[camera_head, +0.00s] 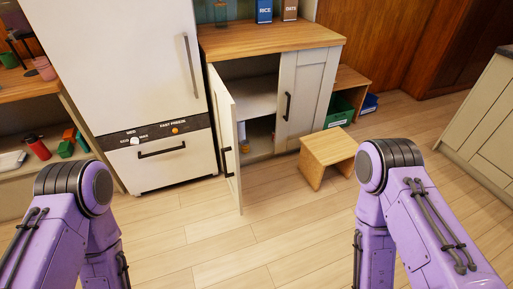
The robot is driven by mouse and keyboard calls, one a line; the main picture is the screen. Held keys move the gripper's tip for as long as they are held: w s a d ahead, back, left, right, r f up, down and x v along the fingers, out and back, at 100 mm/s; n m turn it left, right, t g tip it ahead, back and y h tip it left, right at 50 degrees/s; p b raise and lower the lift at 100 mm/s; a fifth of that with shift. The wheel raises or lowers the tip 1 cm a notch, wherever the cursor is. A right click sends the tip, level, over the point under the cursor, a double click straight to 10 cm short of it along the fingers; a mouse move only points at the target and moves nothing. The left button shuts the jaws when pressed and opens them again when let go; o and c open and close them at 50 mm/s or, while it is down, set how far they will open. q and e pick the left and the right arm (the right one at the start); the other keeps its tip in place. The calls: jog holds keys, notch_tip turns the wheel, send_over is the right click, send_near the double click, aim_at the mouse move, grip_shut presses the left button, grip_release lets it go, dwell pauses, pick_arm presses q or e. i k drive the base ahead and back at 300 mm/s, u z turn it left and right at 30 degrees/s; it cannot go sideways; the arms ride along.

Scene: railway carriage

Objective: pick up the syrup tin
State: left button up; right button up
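I cannot make out a syrup tin for certain. A low cabinet (270,38) stands right of the fridge, its left door (225,130) swung open toward me and its right door (308,95) shut. Inside, below a shelf (252,98), small items (242,132) stand partly hidden by the open door, too small to identify. Both of my purple arms show at the lower left and lower right, but neither gripper is in view.
A white fridge (120,60) stands left of the cabinet. A wooden stool (328,150) stands in front of the cabinet's right side. A green crate (340,112) sits on the right. Blue rice (264,11) and brown oats (290,10) boxes stand on top. The middle floor is clear.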

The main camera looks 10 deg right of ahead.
aim_at(245, 143)
jog(key=z, duration=0.75)
jog(key=i, duration=0.8)
jog(key=z, duration=0.9)
jog(key=i, duration=1.75)
jog(key=u, duration=1.1)
jog(key=i, duration=0.5)
jog(key=u, duration=0.45)
